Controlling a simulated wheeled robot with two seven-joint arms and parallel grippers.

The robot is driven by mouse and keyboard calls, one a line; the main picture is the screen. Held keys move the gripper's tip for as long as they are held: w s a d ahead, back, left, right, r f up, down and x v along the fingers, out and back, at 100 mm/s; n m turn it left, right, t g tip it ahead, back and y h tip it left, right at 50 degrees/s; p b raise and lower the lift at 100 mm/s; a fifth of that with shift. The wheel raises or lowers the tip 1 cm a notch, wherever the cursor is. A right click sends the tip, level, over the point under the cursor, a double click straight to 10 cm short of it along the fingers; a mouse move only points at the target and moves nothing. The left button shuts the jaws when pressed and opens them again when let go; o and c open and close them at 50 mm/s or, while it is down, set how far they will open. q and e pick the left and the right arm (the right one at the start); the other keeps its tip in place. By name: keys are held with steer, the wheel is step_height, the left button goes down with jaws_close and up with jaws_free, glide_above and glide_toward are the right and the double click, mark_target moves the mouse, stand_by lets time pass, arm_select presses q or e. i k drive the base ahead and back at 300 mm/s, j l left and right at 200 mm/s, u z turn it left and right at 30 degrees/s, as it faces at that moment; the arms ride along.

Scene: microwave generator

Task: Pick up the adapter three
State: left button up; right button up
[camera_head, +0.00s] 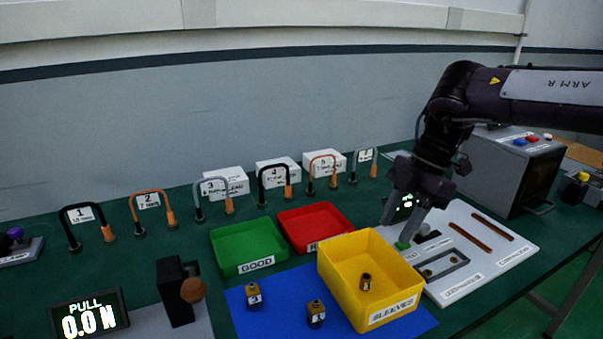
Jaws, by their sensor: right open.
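Two small brass-and-black adapters with white labels stand on the blue mat (283,285). The left one (253,297) has a label that looks like a 3, though it is small and blurred. The other adapter (316,314) stands to its right, nearer the front; its number is hard to read. My right gripper (402,232) is open and points down over the left part of the white board, behind the yellow bin and well to the right of the adapters. My left gripper is out of view.
A yellow sleeves bin (340,262) with a small brass piece (366,283) inside stands between gripper and adapters. Green (246,238) and red (310,222) trays lie behind the mat. Numbered cable loops line the back. A microwave-like box (500,165) stands right.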

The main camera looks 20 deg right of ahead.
mark_target(253, 291)
steer(key=k, duration=1)
